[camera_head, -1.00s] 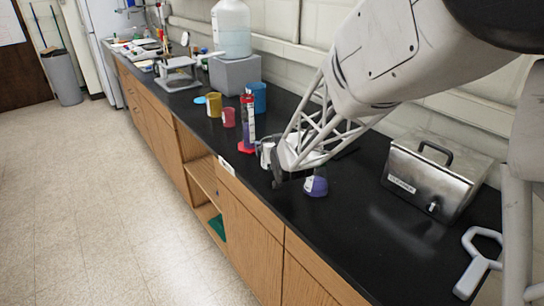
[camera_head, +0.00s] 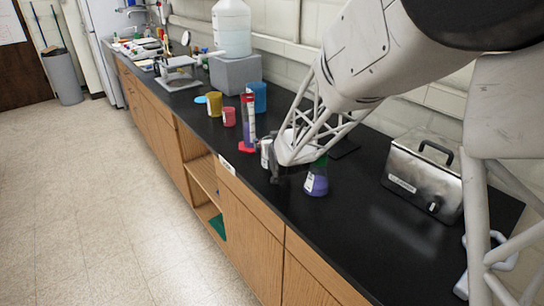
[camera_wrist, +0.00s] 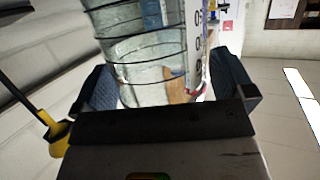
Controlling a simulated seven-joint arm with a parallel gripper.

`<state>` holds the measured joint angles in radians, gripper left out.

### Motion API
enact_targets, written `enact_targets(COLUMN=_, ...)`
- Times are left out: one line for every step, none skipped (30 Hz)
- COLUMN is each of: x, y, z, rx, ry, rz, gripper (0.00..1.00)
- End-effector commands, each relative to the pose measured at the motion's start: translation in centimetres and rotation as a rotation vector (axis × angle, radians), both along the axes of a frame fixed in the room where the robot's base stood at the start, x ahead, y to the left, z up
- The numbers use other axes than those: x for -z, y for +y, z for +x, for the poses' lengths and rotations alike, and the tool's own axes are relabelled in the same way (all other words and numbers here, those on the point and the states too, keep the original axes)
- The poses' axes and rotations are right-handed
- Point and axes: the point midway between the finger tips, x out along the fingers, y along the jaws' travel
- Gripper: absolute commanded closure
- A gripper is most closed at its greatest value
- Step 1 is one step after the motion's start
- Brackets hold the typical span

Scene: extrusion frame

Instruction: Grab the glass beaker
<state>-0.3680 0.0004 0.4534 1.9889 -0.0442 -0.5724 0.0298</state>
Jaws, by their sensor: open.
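The glass beaker (camera_wrist: 140,50) is clear with dark ring lines and printed markings. It fills the upper middle of the wrist view. My gripper (camera_wrist: 166,88) is open, with one dark finger pad on each side of the beaker and visible room beside the glass. In the head view, a pale part of the beaker (camera_head: 266,153) shows beside my gripper (camera_head: 277,168); my arm hides most of the rest. Contact between the fingers and the glass cannot be made out.
A flask of purple liquid (camera_head: 316,180) stands just right of my gripper. A purple cylinder with a red base (camera_head: 248,125) stands behind to the left, near coloured cups. A metal box (camera_head: 424,178) is at right.

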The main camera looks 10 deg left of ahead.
Motion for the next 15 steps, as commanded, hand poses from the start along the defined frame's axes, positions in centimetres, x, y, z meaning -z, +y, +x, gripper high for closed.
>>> enact_targets(x=0.00, y=0.00, z=0.00, rx=0.000, ry=0.000, rz=0.000, gripper=0.02)
enact_targets(x=0.01, y=0.00, z=0.00, rx=0.000, ry=0.000, rz=0.000, gripper=0.06)
enact_targets(x=0.00, y=0.00, z=-0.01, rx=0.000, ry=0.000, rz=0.000, gripper=0.12)
enact_targets(x=0.00, y=0.00, z=-0.01, rx=0.000, ry=0.000, rz=0.000, gripper=0.17)
enact_targets(x=0.00, y=0.00, z=-0.01, rx=0.000, ry=0.000, rz=0.000, gripper=0.21)
enact_targets(x=0.00, y=0.00, z=-0.01, rx=0.000, ry=0.000, rz=0.000, gripper=0.28)
enact_targets(x=0.00, y=0.00, z=-0.01, rx=0.000, ry=0.000, rz=0.000, gripper=0.32)
enact_targets(x=0.00, y=0.00, z=-0.01, rx=0.000, ry=0.000, rz=0.000, gripper=0.37)
enact_targets(x=0.00, y=0.00, z=-0.01, rx=0.000, ry=0.000, rz=0.000, gripper=0.43)
enact_targets(x=0.01, y=0.00, z=-0.01, rx=0.000, ry=0.000, rz=0.000, gripper=0.47)
enact_targets(x=0.01, y=0.00, z=-0.01, rx=0.000, ry=0.000, rz=0.000, gripper=0.52)
enact_targets(x=0.01, y=0.00, z=-0.01, rx=0.000, ry=0.000, rz=0.000, gripper=0.58)
enact_targets(x=0.01, y=0.00, z=-0.01, rx=0.000, ry=0.000, rz=0.000, gripper=0.63)
enact_targets(x=-0.01, y=0.00, z=-0.01, rx=0.000, ry=0.000, rz=0.000, gripper=0.64)
enact_targets(x=-0.01, y=0.00, z=-0.01, rx=0.000, ry=0.000, rz=0.000, gripper=0.64)
